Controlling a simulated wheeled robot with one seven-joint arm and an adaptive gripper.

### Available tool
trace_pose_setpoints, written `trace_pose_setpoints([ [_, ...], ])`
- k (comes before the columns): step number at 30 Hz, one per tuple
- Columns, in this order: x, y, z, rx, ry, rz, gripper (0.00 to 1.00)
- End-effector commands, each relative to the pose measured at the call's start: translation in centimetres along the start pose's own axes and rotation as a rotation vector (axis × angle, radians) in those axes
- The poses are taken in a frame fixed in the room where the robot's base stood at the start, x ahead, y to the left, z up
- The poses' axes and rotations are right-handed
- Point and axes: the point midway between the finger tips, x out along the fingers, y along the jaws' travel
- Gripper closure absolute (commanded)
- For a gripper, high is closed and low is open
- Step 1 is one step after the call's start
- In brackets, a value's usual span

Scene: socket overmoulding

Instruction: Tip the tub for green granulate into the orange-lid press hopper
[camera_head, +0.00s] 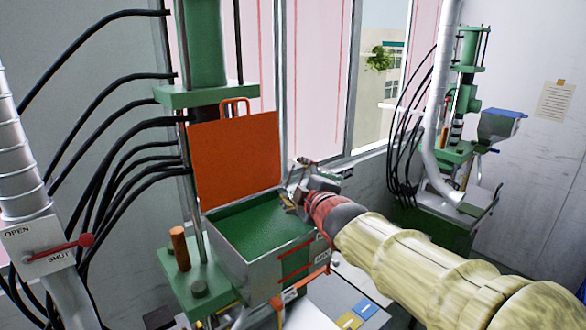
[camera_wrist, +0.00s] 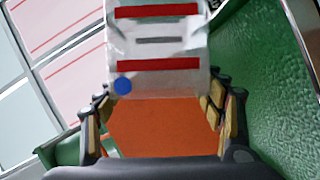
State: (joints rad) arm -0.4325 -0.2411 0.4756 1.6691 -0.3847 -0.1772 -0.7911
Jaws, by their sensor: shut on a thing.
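The press hopper (camera_head: 287,268) is a grey box with its orange lid (camera_head: 235,150) standing open at the back. Green material (camera_head: 255,225) lies inside it. My gripper (camera_head: 297,198) is at the hopper's right rim. In the wrist view my gripper (camera_wrist: 160,103) has its fingers shut on both sides of a pale tub (camera_wrist: 158,50) with red bars and a blue dot. In the head view the tub (camera_head: 318,178) is small and grey, and seems tilted. Its mouth and contents are hidden. Orange (camera_wrist: 160,130) shows between the fingers, and green (camera_wrist: 265,60) to the right.
A lever (camera_head: 60,245) between OPEN and SHUT labels is on the left pipe. Black hoses (camera_head: 100,90) hang at the left. A second green press (camera_head: 455,140) stands at the back right. Yellow and blue pads (camera_head: 365,310) lie at the bottom.

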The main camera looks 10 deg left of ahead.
Motion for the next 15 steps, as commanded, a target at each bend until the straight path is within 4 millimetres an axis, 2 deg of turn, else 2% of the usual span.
trace_pose_setpoints([
  [1, -0.1, 0.7, -0.1, 0.008, -0.001, -0.003, 0.92],
  [15, 0.6, 1.1, 1.4, 0.088, -0.001, -0.037, 0.92],
])
